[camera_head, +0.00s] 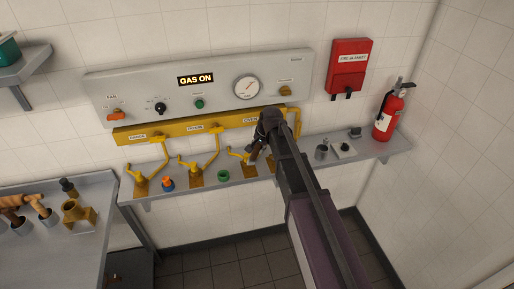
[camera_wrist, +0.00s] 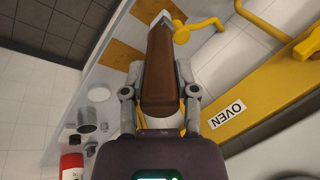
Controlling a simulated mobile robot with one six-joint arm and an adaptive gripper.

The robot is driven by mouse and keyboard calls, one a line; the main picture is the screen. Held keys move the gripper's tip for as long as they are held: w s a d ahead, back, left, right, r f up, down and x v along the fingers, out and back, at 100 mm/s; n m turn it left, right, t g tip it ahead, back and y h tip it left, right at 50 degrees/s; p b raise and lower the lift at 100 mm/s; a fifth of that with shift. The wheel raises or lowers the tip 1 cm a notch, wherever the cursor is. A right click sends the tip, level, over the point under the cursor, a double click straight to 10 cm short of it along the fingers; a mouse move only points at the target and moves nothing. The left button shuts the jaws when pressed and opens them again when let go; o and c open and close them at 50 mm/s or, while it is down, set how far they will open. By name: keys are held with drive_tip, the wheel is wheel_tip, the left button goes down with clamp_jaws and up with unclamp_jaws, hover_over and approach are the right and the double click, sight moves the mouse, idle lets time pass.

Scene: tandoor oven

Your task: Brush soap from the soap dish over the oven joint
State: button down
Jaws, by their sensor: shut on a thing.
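My gripper (camera_wrist: 160,94) is shut on a brown-handled tool (camera_wrist: 158,62), which looks like the brush; its far end lies near the yellow oven valve fitting (camera_wrist: 182,34). I cannot tell whether they touch. In the head view my gripper (camera_head: 262,132) is in front of the yellow manifold (camera_head: 177,131) at its OVEN end, hiding part of the oven pipe and joint. The OVEN label (camera_wrist: 227,115) is right of my gripper in the wrist view.
A grey cup (camera_head: 321,152) stands beside the dish on the wall shelf (camera_head: 375,149). A red fire extinguisher (camera_head: 388,115) stands at the shelf's right end. A green ring (camera_head: 223,176) and an orange-and-blue item (camera_head: 167,184) lie among the valves. A bench (camera_head: 95,248) is at left.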

sight(252, 159)
drive_tip(key=shift+f+b, duration=2.1)
drive_tip(key=shift+f, duration=0.3)
drive_tip(key=shift+f+b, duration=0.4)
drive_tip(key=shift+r, duration=0.1)
drive_tip(key=shift+w+d, duration=0.2)
drive_tip(key=shift+d, duration=0.4)
drive_tip(key=shift+w+d, duration=0.15)
drive_tip(key=shift+d, duration=0.45)
drive_tip(key=shift+a, duration=0.1)
drive_tip(key=shift+s+a, duration=0.25)
drive_tip(key=shift+a, duration=0.55)
drive_tip(key=shift+s+a, duration=0.25)
drive_tip(key=shift+a, duration=0.5)
drive_tip(key=shift+s+a, duration=0.25)
drive_tip(key=shift+a, duration=0.55)
